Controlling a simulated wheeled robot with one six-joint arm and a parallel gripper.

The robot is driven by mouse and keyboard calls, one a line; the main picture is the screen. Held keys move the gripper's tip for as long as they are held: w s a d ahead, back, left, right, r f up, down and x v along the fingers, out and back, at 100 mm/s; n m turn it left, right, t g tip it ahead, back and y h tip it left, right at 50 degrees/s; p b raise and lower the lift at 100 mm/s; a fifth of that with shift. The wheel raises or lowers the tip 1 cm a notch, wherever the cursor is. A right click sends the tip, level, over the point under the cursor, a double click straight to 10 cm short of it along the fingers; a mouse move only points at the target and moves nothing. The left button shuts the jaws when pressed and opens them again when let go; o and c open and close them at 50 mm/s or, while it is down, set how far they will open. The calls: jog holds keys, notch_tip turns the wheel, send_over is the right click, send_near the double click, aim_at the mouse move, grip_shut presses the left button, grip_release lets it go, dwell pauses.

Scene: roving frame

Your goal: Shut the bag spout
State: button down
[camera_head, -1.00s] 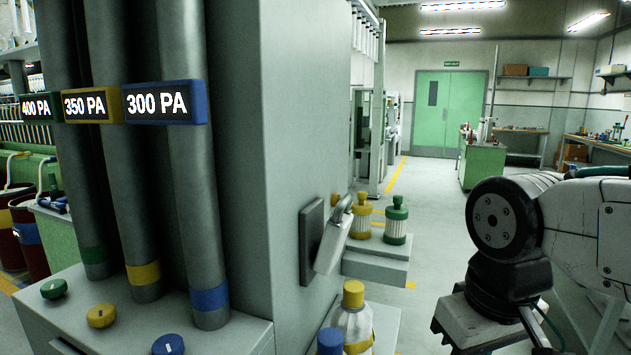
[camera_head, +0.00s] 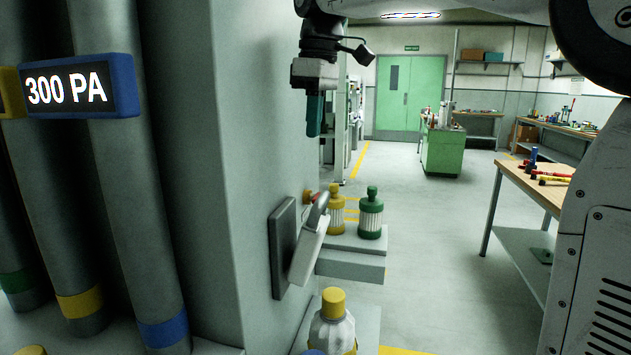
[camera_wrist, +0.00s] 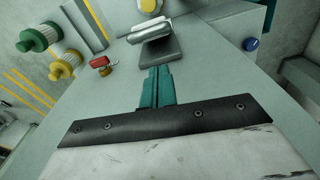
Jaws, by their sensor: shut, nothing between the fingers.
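A pale grey angled spout or flap (camera_head: 310,245) juts out from a dark square plate (camera_head: 284,250) on the machine's side wall. It also shows in the wrist view (camera_wrist: 150,28), above my fingers. A small red handle on a brass-coloured fitting (camera_wrist: 100,65) sits on the same wall beside it; the head view shows it partly hidden behind the spout. I cannot tell which part closes the spout. My gripper (camera_head: 314,118), with teal fingers, points down in front of the wall, above the spout and apart from it. Its fingers (camera_wrist: 157,85) are shut and empty.
A yellow-capped bottle (camera_head: 333,325) stands below the spout. Yellow (camera_head: 336,210) and green (camera_head: 370,212) ribbed canisters stand on a grey step (camera_head: 352,262) beyond. A wooden workbench (camera_head: 535,185) is at right. The floor between is open.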

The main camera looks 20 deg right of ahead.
jog(key=shift+n, duration=0.5)
jog(key=f, duration=0.3)
jog(key=w+f, duration=0.1)
jog(key=f, duration=0.3)
jog(key=w+f, duration=0.1)
jog(key=f, duration=0.2)
jog(key=shift+d+f, duration=0.1)
jog(key=shift+f, duration=0.25)
jog(key=shift+s+d+f, duration=0.3)
jog(key=shift+d+f, duration=0.05)
jog(key=shift+f, duration=0.25)
